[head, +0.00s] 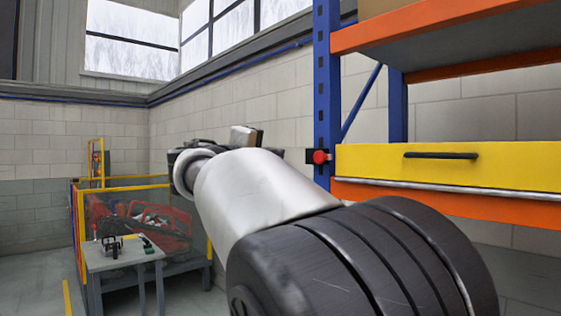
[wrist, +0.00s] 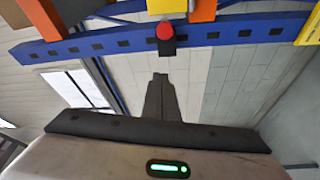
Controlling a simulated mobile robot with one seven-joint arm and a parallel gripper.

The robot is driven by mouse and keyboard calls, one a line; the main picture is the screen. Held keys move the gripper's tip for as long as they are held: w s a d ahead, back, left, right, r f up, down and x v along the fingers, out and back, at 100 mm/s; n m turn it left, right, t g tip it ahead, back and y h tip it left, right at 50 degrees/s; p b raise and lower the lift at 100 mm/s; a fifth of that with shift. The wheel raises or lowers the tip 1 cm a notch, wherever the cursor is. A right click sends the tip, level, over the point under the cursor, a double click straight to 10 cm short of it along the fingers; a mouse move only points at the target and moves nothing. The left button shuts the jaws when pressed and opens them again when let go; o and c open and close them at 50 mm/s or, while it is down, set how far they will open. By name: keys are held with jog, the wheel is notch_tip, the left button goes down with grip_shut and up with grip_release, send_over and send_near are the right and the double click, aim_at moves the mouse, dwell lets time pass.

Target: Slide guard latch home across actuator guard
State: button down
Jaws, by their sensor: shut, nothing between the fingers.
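My gripper (wrist: 160,82) shows in the wrist view as dark fingers, shut and empty, pointing toward the blue rack upright. In the head view my own arm hides most of it. I cannot clearly identify the guard latch or the actuator guard. A red round knob on a black block (head: 320,157) sits on the blue upright. The knob also shows in the wrist view (wrist: 165,31), just beyond the fingertips in the picture and apart from them. A small dark device (head: 112,246) stands on a grey table at the lower left, too small to make out.
The rack's blue upright (head: 327,90) carries orange beams and a yellow drawer (head: 450,168) with a black handle. The grey table (head: 125,262) stands before a yellow-framed enclosure (head: 125,183) with red machinery inside. Grey floor shows left of the table. A block wall stands behind.

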aim_at(317, 157)
jog(key=shift+s+r, duration=0.1)
jog(key=shift+s, duration=0.05)
jog(key=shift+d, duration=0.1)
jog(key=w+d, duration=0.2)
jog(key=w+d+p, duration=0.1)
jog(key=d, duration=0.2)
jog(key=w+d+p, duration=0.1)
jog(key=w+d, duration=0.1)
jog(key=shift+w+d, duration=0.2)
jog(key=shift+w, duration=0.15)
jog(key=shift+s+d, duration=0.3)
